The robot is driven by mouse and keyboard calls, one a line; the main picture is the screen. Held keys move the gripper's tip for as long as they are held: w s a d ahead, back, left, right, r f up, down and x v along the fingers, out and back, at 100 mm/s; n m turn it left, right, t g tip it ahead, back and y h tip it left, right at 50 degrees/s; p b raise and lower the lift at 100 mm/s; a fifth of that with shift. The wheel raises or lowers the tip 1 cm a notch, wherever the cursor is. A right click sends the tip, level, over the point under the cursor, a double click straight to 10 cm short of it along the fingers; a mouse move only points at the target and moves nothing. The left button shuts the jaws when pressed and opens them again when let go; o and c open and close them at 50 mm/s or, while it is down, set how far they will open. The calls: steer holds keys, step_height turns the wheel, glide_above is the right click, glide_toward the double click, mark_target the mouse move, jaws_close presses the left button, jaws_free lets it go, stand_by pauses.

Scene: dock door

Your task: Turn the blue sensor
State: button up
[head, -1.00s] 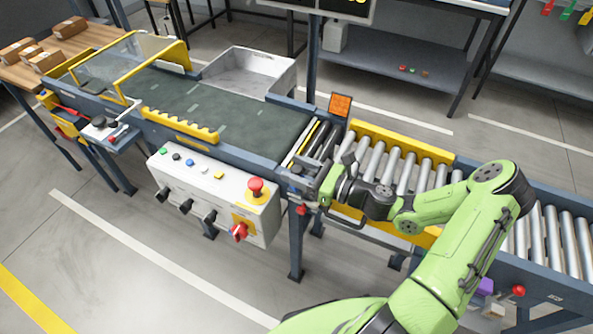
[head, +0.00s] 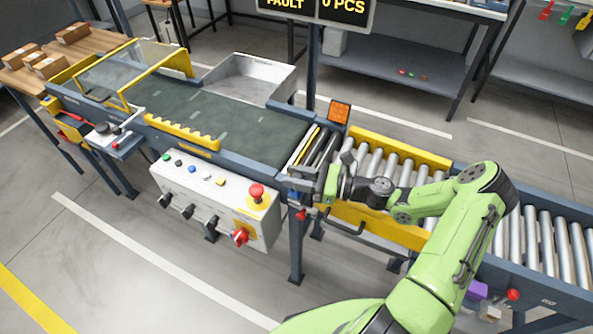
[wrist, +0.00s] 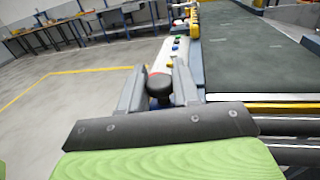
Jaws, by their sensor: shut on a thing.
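My gripper (head: 298,186) is at the near end of the dark belt, beside the start of the rollers. In the wrist view its two grey fingers (wrist: 160,82) are shut on a dark, round-topped sensor head (wrist: 159,86). A small red knob (head: 301,214) shows just below the gripper.
A white control box (head: 215,195) with buttons, black knobs, a red emergency stop and a red switch hangs left of the gripper. An orange panel (head: 339,111) stands behind it. The roller conveyor (head: 545,235) runs right. A display (head: 318,8) shows FAULT and 0 PCS.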

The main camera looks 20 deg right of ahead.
steer(key=shift+n+g+y, duration=0.7)
steer(key=shift+n+g, duration=0.4)
steer(key=shift+g, duration=0.5)
steer(key=o, duration=1)
steer(key=p+v, duration=0.1)
steer(key=v, duration=1.4)
steer(key=shift+s+d+p, duration=0.15)
steer(key=shift+d+p, duration=0.2)
steer(key=shift+d, duration=0.05)
steer(key=shift+a, duration=0.1)
